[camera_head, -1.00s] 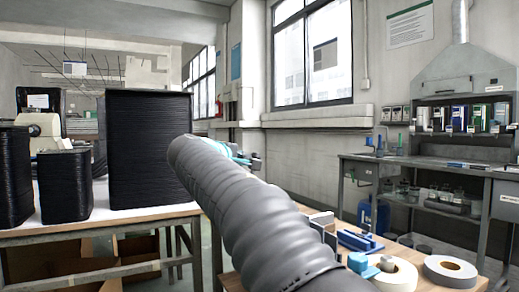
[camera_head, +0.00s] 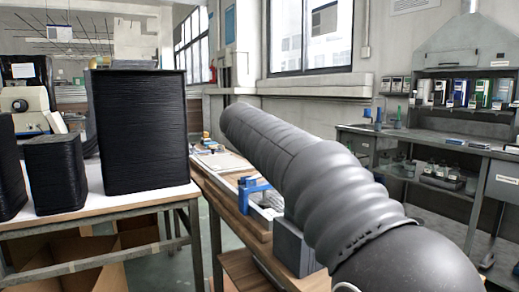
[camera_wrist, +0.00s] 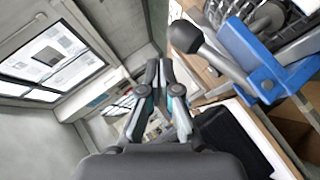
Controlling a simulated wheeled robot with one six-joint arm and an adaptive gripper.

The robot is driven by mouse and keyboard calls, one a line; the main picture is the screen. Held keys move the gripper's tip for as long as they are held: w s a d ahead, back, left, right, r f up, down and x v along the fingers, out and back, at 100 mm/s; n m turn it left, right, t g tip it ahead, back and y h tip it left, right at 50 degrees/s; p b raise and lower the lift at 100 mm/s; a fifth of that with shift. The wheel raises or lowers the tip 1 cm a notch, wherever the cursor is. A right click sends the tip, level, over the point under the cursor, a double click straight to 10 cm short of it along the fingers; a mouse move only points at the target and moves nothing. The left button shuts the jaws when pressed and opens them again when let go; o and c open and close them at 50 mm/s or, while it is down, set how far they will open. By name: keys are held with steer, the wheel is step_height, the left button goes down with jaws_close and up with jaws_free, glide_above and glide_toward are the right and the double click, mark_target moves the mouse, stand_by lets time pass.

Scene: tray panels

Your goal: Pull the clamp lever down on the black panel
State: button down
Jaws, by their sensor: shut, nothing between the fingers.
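A clamp lever with a dark rounded knob (camera_wrist: 187,37) and a metal shaft reaches out from a blue clamp bracket (camera_wrist: 262,65) at the upper right of the wrist view. In the head view a blue clamp part (camera_head: 250,191) stands on the wooden bench, beside my arm. My gripper (camera_wrist: 160,66) is shut and empty, its fingertips beside the knob to its left in the picture; I cannot tell the gap in depth. My gripper is hidden behind my arm in the head view. I cannot clearly make out the black panel under the clamp.
Black stacks of tray panels (camera_head: 137,130) stand on a white-topped table (camera_head: 95,218) at left. The wooden bench (camera_head: 226,208) holds a grey block (camera_head: 294,247) near the clamp. A grey side bench (camera_head: 440,150) stands at right. A floor gap separates table and bench.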

steer(key=shift+w+d+f+b, duration=0.3)
steer(key=shift+w+d+f, duration=0.05)
steer(key=shift+d+f, duration=0.4)
steer(key=shift+w+d+f, duration=0.1)
steer(key=shift+d+f, duration=0.05)
steer(key=shift+f, duration=0.1)
steer(key=shift+f, duration=0.1)
steer(key=r+p, duration=0.1)
steer(key=r, duration=0.1)
steer(key=a+r+p, duration=0.1)
steer(key=r+p, duration=0.1)
steer(key=shift+w+r, duration=0.1)
steer(key=shift+r, duration=0.1)
steer(key=s+d+r, duration=0.1)
steer(key=s+r, duration=0.5)
steer(key=r, duration=0.1)
steer(key=shift+r, duration=0.2)
